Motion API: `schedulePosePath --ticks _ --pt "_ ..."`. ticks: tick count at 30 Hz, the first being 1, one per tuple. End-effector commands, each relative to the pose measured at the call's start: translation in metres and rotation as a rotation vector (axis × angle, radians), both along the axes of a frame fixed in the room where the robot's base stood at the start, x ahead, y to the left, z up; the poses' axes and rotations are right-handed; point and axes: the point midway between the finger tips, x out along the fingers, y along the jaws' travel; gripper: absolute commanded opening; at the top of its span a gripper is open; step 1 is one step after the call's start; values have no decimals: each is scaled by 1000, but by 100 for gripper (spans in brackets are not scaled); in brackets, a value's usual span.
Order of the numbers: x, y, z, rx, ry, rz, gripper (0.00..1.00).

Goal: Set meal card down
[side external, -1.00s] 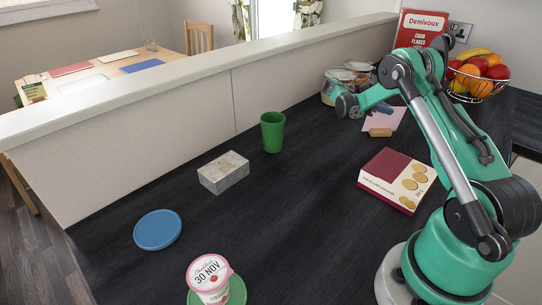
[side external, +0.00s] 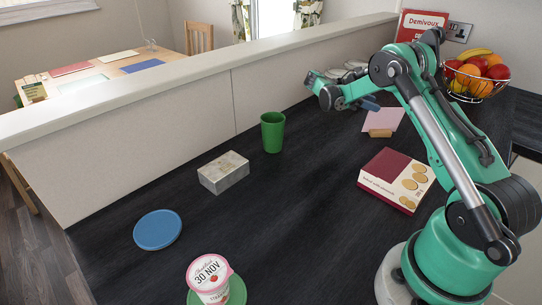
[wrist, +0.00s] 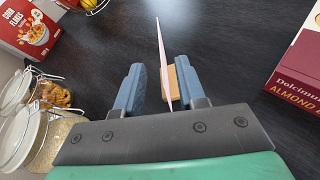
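The meal card appears to be the pink card (side external: 388,117) standing in a small wooden block (side external: 380,133) on the dark worktop, near the back right. In the wrist view the card (wrist: 162,60) shows edge-on as a thin line, with the wooden block (wrist: 173,84) at its foot. My gripper (side external: 371,103) is at the card's left edge in the side view. In the wrist view the blue fingers of my gripper (wrist: 160,82) are apart, one on each side of the card, with visible gaps.
Glass jars (wrist: 40,120) stand close to my gripper, partly hidden by my arm in the side view. A cereal box (wrist: 28,30), a fruit bowl (side external: 477,78), a biscuit box (side external: 388,175) and a green cup (side external: 272,132) stand around. The worktop's middle is clear.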

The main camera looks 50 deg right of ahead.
Motion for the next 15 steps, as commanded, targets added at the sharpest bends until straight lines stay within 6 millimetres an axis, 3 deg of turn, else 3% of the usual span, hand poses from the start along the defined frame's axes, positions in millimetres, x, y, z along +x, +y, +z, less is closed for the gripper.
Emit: schedulePosePath --ticks 6,15 --pt "28 33 17 1 0 4 35" --pt "45 56 34 9 -62 29 35"
